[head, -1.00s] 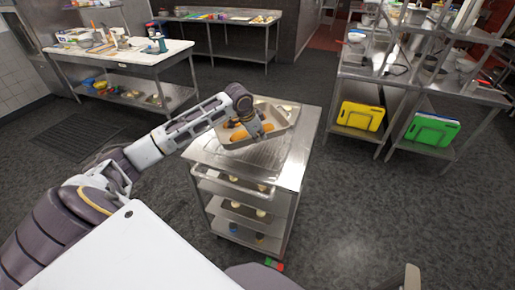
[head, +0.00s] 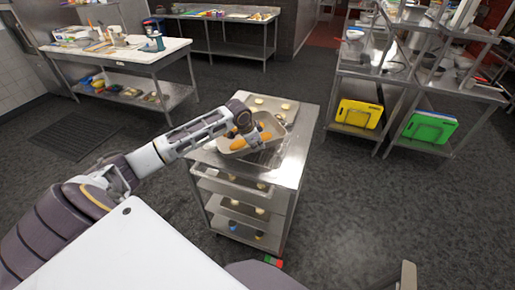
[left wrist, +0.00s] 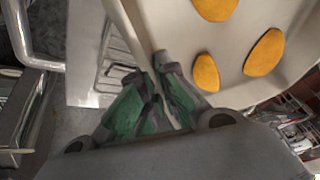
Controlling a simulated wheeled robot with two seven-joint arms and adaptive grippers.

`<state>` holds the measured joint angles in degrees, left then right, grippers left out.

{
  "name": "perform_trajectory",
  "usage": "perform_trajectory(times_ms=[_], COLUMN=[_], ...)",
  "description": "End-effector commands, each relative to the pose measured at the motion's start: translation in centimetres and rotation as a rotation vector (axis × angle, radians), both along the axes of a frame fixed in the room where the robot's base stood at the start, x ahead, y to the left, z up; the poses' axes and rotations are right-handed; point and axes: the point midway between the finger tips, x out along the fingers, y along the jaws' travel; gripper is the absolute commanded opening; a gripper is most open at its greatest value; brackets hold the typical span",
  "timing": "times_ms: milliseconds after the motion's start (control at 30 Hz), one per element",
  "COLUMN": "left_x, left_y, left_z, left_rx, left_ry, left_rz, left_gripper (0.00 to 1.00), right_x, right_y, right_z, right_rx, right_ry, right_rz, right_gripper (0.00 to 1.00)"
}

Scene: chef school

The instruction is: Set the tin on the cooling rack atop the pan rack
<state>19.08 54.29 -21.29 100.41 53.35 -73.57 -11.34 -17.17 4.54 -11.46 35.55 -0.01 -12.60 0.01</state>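The tin (head: 231,149) is a beige pan with several orange-brown pieces in it. It is over the top of the metal pan rack (head: 291,166) and looks tilted in the head view. My left gripper (head: 249,137) is shut on its rim. In the left wrist view, the green-padded fingers (left wrist: 157,76) pinch the wall of the tin (left wrist: 225,55) from both sides. The cooling rack (head: 264,158) shows only in part, dark and wire-like, beside and below the tin. I cannot tell if the tin touches it.
A tray (head: 291,119) with pale rolls lies at the back of the pan rack's top. Lower shelves hold more trays. A cluttered table (head: 120,58) stands left, and metal shelving with yellow (head: 358,113) and green boards (head: 430,127) stands right.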

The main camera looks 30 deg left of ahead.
Motion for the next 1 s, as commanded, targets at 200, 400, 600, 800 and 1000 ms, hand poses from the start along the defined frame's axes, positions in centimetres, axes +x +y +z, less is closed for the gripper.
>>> perform_trajectory(times_ms=[200,400,600,800,1000], left_x=[0.2,0.2,0.2,0.0,0.0], left_y=[0.0,0.0,0.0,0.0,0.0], left_z=[-1.3,-1.4,-1.5,-1.9,-1.9], left_rx=[0.002,0.001,0.001,0.000,0.000], left_ry=[-0.007,-0.008,-0.008,-0.001,-0.001], left_rz=[0.000,0.000,0.000,0.000,0.000], left_gripper=[0.00,0.00,0.00,0.19,0.27], right_x=[0.0,0.0,0.0,0.0,0.0], right_y=[0.0,0.0,0.0,-0.1,-0.1], right_z=[0.4,0.4,0.4,0.4,0.3], right_rx=[0.000,0.000,0.000,-0.001,-0.001], right_ry=[0.000,0.000,0.000,0.000,0.001], right_rz=[0.000,0.000,0.000,0.000,0.000], right_gripper=[0.40,0.40,0.40,0.40,0.40])
